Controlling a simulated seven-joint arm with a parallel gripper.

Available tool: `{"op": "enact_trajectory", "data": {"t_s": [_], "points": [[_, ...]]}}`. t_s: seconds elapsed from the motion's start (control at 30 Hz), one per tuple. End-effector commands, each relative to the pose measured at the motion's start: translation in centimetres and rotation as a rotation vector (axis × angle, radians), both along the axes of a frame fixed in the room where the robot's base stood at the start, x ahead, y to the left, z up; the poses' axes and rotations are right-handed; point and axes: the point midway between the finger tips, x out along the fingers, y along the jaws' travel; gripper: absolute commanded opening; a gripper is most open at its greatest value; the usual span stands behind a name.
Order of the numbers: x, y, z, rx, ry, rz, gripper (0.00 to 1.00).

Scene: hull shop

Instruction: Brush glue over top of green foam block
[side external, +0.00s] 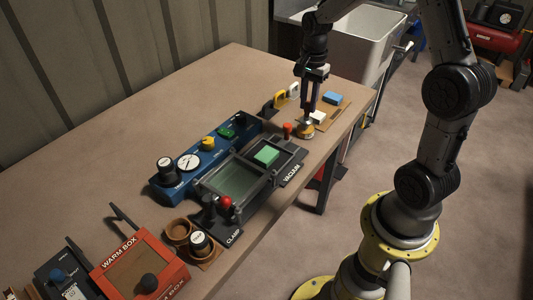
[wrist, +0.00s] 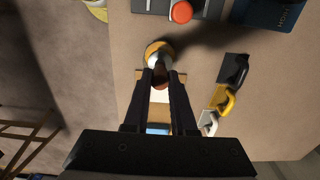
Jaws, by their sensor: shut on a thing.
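The green foam block (side external: 266,155) lies on the black vacuum station in the side external view. It is out of the wrist view. My gripper (side external: 310,111) is beyond it, near the table's far right part, pointing down. In the wrist view my gripper (wrist: 162,76) is shut on a brown-handled thing (wrist: 161,80), probably the glue brush. Its lower end is at a round yellow-rimmed pot (wrist: 153,47), also seen in the side external view (side external: 304,132). I cannot tell whether the bristles are inside the pot. No glue shows on the block's top.
A wooden board (side external: 341,113) beside my gripper carries a blue block (side external: 332,97) and a white block (side external: 318,117). Black, yellow (wrist: 223,102) and white handled tools stand nearby. A red knob (side external: 287,127) rises between pot and block. A blue gauge panel (side external: 187,176) lies behind.

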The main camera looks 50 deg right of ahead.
Motion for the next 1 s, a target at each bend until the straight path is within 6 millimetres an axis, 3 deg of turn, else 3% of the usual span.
{"op": "enact_trajectory", "data": {"t_s": [0.53, 1.0], "points": [[0.0, 0.0, 0.1, 0.000, 0.000, 0.000, 0.00], [0.0, 0.0, 3.5, -0.001, -0.002, 0.000, 0.00]]}}
